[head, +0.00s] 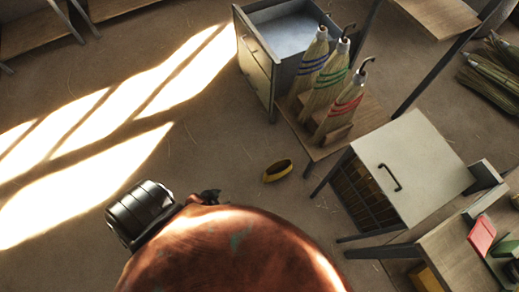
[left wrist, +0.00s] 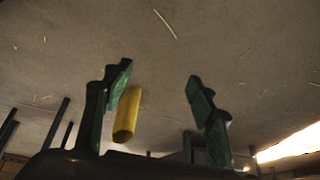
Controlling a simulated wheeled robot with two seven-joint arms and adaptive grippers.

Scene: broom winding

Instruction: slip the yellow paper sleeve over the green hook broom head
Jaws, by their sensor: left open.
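The yellow paper sleeve (head: 278,171) is a short open tube, apart from the brooms, with bare floor around it in the head view. In the left wrist view the sleeve (left wrist: 127,114) shows between the fingers, nearer the left one; I cannot tell whether it touches. My left gripper (left wrist: 160,82) is open. In the head view only a small dark part of my left gripper (head: 210,196) shows, left of the sleeve. The green-banded hook broom (head: 328,84) stands upright between two others, its dark hook on top. My right gripper is not in view.
A blue-banded broom (head: 312,68) and a red-banded broom (head: 342,110) flank the green one on a low wooden stand (head: 365,117). A grey cabinet (head: 258,75) stands behind. A handled white-topped cabinet (head: 420,155) is at right. The floor at left is clear.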

